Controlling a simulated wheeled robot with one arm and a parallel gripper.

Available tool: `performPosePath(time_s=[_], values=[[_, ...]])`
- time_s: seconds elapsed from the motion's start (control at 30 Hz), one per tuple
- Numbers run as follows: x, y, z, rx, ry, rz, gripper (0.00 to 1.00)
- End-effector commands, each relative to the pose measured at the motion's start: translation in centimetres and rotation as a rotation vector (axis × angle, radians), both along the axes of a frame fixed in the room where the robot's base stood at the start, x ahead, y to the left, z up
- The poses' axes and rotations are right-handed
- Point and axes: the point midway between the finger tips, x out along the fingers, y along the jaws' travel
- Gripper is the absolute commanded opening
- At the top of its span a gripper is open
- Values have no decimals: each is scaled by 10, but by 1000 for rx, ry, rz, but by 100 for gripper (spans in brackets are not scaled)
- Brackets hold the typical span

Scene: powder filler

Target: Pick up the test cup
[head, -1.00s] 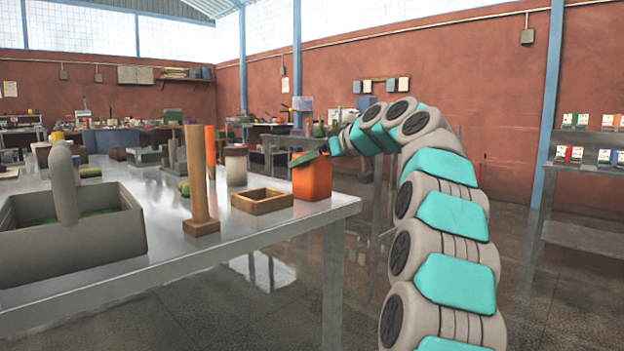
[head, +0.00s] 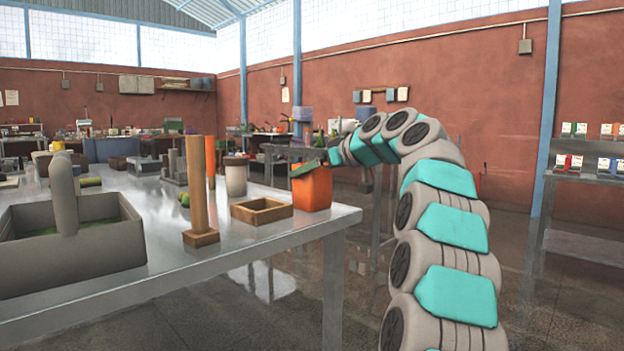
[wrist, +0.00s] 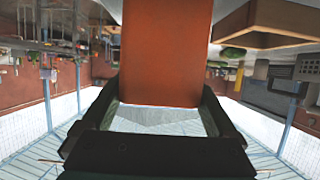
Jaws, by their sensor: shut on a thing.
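The test cup appears to be the orange, box-like container (head: 312,190) near the right end of the metal table (head: 290,226). It stands upright, and its base appears to rest on the tabletop. My gripper (head: 309,168) reaches it from the right, with its dark green jaws at the cup's upper part. In the wrist view, which is upside down, the cup (wrist: 165,50) fills the space between the dark jaws of my gripper (wrist: 164,88). The jaws are shut on it. They partly hide its top.
A shallow wooden tray (head: 261,211) sits just left of the cup. A wooden post on a base (head: 199,200), a lidded grey jar (head: 236,177) and a grey handled bin (head: 75,250) stand further left. The table's right edge is close to the cup.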

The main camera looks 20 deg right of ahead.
Motion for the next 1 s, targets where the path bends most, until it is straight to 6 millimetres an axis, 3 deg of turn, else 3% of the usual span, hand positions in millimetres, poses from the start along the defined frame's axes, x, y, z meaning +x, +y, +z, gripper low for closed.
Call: performPosePath(time_s=[0.87, 1.0], values=[[1, 0, 35, -1, 1, 0, 34], [-10, 0, 35, 0, -1, 0, 34]])
